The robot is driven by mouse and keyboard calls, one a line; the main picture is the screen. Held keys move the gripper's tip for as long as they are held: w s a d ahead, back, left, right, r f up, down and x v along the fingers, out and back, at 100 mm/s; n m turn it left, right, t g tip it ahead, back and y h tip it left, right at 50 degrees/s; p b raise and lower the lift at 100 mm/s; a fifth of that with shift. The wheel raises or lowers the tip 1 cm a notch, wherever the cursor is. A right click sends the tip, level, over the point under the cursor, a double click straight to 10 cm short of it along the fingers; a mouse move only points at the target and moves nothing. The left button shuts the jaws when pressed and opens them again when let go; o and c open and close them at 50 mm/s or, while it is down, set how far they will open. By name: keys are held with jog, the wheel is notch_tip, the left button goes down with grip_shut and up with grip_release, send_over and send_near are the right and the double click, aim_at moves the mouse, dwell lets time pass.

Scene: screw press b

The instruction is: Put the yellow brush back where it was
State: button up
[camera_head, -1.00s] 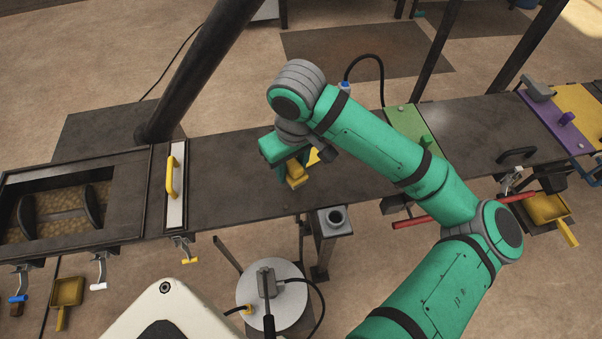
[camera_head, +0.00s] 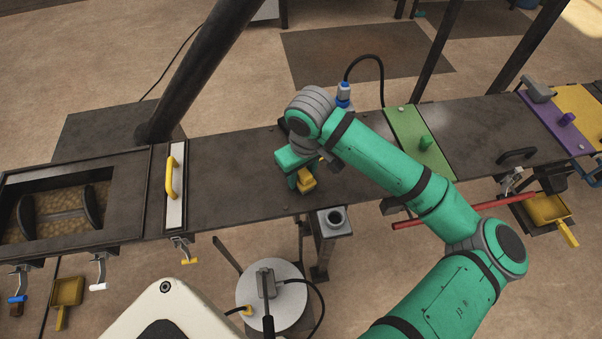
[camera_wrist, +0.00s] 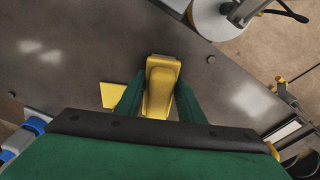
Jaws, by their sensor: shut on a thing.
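My gripper (camera_head: 299,181) is over the dark bench top (camera_head: 226,175), between the white strip with the yellow handle and the green plate. It is shut on the yellow brush (camera_head: 307,183), which shows below the fingers. In the wrist view the brush (camera_wrist: 160,88) lies lengthwise between my two green fingers. A flat yellow piece (camera_wrist: 115,95) shows beside the left finger there; I cannot tell whether it is part of the brush. My fingers hide part of the brush, and its height over the bench is hard to judge.
A blue-headed brush (camera_head: 18,300) and a yellow scoop (camera_head: 67,292) hang at the front left. Another yellow scoop (camera_head: 547,209) is at the right. A red bar (camera_head: 410,224) juts along the front edge. A black post (camera_head: 205,65) rises behind the bench.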

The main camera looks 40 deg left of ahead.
jog(key=shift+f, duration=0.2)
jog(key=shift+f, duration=0.15)
jog(key=o, duration=1.1)
jog(key=shift+s+f, duration=0.1)
jog(key=shift+s, duration=0.15)
jog(key=shift+r, duration=0.45)
jog(key=r, duration=0.4)
jog(key=d+r, duration=0.1)
jog(key=r, duration=0.7)
jog(key=shift+d, duration=0.15)
